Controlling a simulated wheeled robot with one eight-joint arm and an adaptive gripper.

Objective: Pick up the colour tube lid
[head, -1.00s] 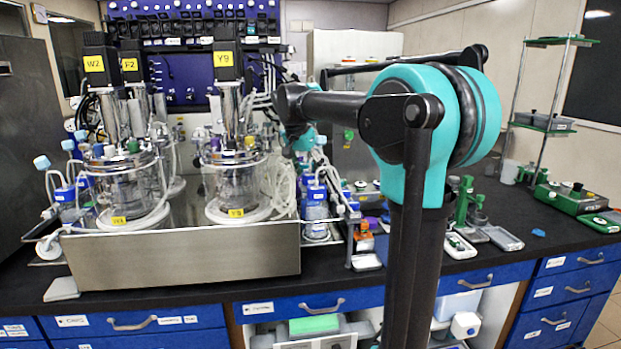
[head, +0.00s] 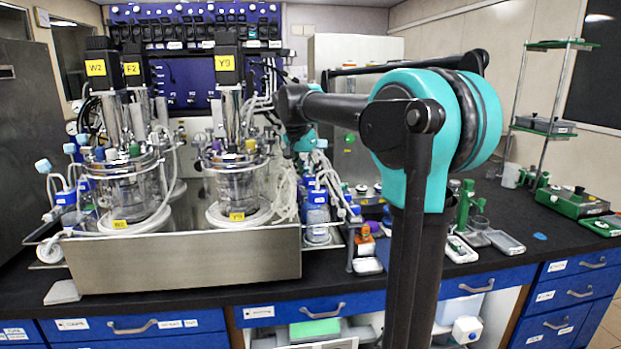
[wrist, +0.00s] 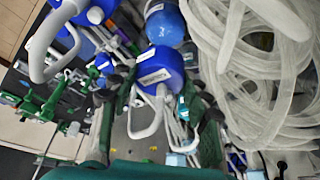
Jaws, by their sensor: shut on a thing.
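The colour tube lid (wrist: 156,70) appears in the wrist view as a blue cap with a pale label and a bent white tube. My gripper (wrist: 160,82) has its dark fingers on both sides of this cap and is shut on it. The exact contact is hard to see, and I cannot tell whether the cap still sits on its bottle. In the head view, my arm hides the gripper among the blue-capped bottles (head: 317,213) right of the steel tray.
Another blue-capped bottle (wrist: 163,22) is close above the lid in the wrist view. Coiled clear tubing (wrist: 262,75) crowds the right. In the head view, two glass reactors stand on the steel tray (head: 185,262). Small green equipment (head: 572,200) lies at the right of the black bench.

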